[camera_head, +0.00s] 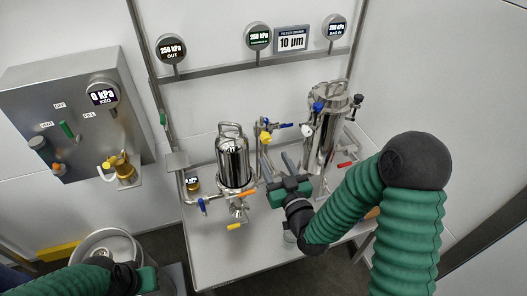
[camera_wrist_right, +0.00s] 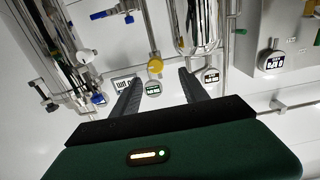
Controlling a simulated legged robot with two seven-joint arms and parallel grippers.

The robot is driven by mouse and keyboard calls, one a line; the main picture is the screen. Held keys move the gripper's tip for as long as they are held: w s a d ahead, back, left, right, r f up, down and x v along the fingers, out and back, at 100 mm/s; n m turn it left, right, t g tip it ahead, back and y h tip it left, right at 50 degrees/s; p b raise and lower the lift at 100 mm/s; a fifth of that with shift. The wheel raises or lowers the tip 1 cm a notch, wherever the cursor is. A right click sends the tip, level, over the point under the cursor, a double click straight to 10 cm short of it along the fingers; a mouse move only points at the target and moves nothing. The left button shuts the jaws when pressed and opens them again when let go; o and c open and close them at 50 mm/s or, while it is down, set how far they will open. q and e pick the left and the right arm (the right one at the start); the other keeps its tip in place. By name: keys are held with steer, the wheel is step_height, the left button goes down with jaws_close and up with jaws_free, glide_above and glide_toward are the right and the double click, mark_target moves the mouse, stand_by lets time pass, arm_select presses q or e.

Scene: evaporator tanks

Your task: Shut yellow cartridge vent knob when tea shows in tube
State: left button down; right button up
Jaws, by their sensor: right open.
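The yellow knob (camera_wrist_right: 155,66) shows in the right wrist view, on the end of a thin upright pipe (camera_wrist_right: 149,30), between and beyond my right fingertips. In the head view it appears as a small yellow spot (camera_head: 265,136) near a blue-handled valve (camera_head: 282,125), between the two steel housings. My right gripper (camera_head: 276,163) is open and empty, its fingers pointing toward the knob with a gap; it also shows in the right wrist view (camera_wrist_right: 159,77). I cannot make out tea in any tube. My left gripper (camera_head: 140,279) is low at the left; its fingers are unclear.
A shorter steel housing (camera_head: 233,163) stands left of my right gripper and a taller one (camera_head: 322,130) right, both by the white table (camera_head: 258,262). A grey control box (camera_head: 75,115) hangs at the left. Gauges (camera_head: 258,36) line the rail above.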

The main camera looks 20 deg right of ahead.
mark_target(267, 141)
steer(key=w, duration=0.3)
steer(key=w+d, duration=0.1)
steer(key=w, duration=0.5)
steer(key=shift+w+d, duration=0.15)
steer(key=shift+w, duration=0.3)
steer(key=shift+a+r, duration=0.1)
steer(key=shift+a, duration=0.4)
steer(key=shift+c, duration=1.3)
steer(key=shift+d, duration=0.25)
steer(key=c, duration=0.7)
steer(key=shift+a, duration=0.1)
jaws_close()
